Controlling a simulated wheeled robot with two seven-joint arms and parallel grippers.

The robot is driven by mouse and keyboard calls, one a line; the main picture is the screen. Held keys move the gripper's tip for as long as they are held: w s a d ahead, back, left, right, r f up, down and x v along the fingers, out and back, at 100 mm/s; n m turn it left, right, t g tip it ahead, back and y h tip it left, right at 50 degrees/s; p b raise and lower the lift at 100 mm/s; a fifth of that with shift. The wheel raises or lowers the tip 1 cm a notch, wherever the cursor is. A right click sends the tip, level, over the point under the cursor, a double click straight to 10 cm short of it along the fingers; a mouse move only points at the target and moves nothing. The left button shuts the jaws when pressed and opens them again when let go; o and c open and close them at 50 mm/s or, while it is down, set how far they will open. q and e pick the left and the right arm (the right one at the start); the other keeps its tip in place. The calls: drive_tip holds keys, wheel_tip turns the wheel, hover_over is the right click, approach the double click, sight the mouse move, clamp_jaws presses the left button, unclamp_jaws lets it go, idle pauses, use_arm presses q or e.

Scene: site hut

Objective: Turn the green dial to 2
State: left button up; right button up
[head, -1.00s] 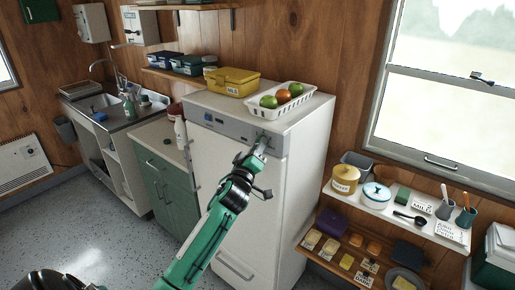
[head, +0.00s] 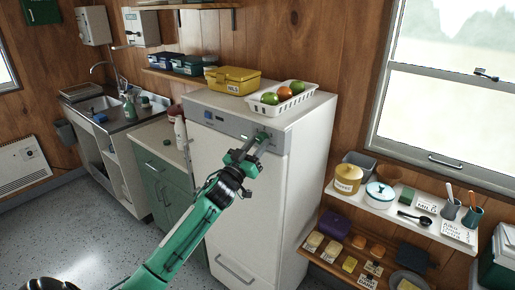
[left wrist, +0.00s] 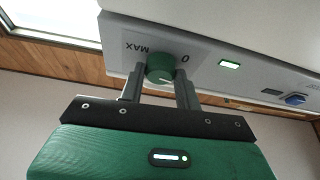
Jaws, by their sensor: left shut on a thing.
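The green dial (left wrist: 160,67) is on the grey control panel (left wrist: 215,62) at the top of the white fridge (head: 235,185). In the left wrist view "0" and "MAX" are printed beside it, and a pale pointer line shows on its face. My left gripper (left wrist: 160,85) is shut on the dial, one finger on each side. In the head view the left gripper (head: 260,143) reaches the panel's right part, and the dial is mostly hidden by the fingers. My right gripper is not in view.
A white basket (head: 284,104) with fruit and a yellow box (head: 233,81) stand on the fridge top. Shelves (head: 404,216) stand at right.

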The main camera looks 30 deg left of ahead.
use_arm(q)
drive_tip(key=m+h, duration=0.1)
drive_tip(key=m, duration=0.1)
drive_tip(key=m+h, duration=0.1)
drive_tip(key=m, duration=0.1)
drive_tip(key=m+h, duration=0.1)
drive_tip(key=m, duration=0.2)
drive_tip(key=shift+a+r+g, duration=0.1)
drive_tip(key=shift+a+g, duration=0.15)
drive_tip(key=shift+g, duration=0.05)
drive_tip(key=m+h, duration=0.1)
drive_tip(key=m, duration=0.1)
drive_tip(key=m+g+h, duration=0.1)
drive_tip(key=m, duration=0.2)
drive_tip(key=shift+a+r+h, duration=0.1)
drive_tip(key=shift+h, duration=0.3)
drive_tip(key=m+g, duration=0.1)
drive_tip(key=m, duration=0.1)
drive_tip(key=m+h+p, duration=0.1)
drive_tip(key=m, duration=0.1)
drive_tip(key=shift+a+r+m+g, duration=0.1)
drive_tip(key=shift+m+g, duration=0.2)
drive_tip(key=shift+g, duration=0.1)
drive_tip(key=shift+m+g+p, duration=0.85)
drive_tip(key=shift+m+g, duration=0.05)
drive_tip(key=shift+m, duration=1.1)
drive_tip(key=o, duration=1)
drive_tip(key=shift+c, duration=0.2)
